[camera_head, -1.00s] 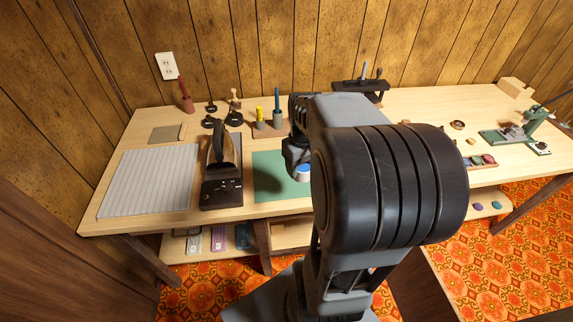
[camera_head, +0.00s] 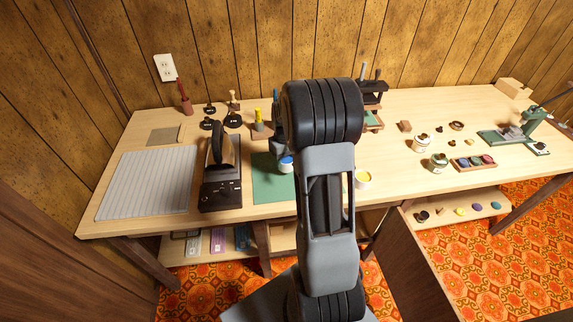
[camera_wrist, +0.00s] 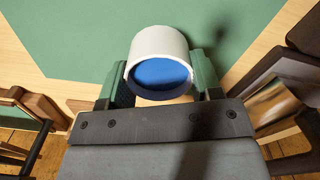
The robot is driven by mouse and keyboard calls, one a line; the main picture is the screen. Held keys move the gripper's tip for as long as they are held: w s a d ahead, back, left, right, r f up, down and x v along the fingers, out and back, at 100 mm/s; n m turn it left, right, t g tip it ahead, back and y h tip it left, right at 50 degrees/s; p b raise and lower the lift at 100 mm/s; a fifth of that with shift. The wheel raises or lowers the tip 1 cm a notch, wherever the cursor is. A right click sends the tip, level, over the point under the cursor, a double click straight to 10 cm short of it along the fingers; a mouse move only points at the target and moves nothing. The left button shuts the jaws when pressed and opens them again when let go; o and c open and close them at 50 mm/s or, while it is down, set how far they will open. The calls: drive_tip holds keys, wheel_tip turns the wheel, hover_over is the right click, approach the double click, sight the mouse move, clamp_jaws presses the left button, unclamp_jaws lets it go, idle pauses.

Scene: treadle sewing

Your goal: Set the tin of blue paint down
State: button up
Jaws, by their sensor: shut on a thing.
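My gripper is shut on the tin. It also shows in the head view (camera_head: 281,150), partly behind my arm. I cannot tell whether the tin's base touches the mat.
Dark-based tools (camera_head: 233,118) and a yellow-topped tool (camera_head: 258,118) stand behind.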

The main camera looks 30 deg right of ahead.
sight(286, 160)
drive_tip(key=shift+s+f, duration=0.1)
drive_tip(key=shift+f, duration=1.35)
drive_tip(key=shift+f, duration=0.15)
drive_tip(key=o, duration=1.1)
drive_tip(key=shift+c, duration=0.2)
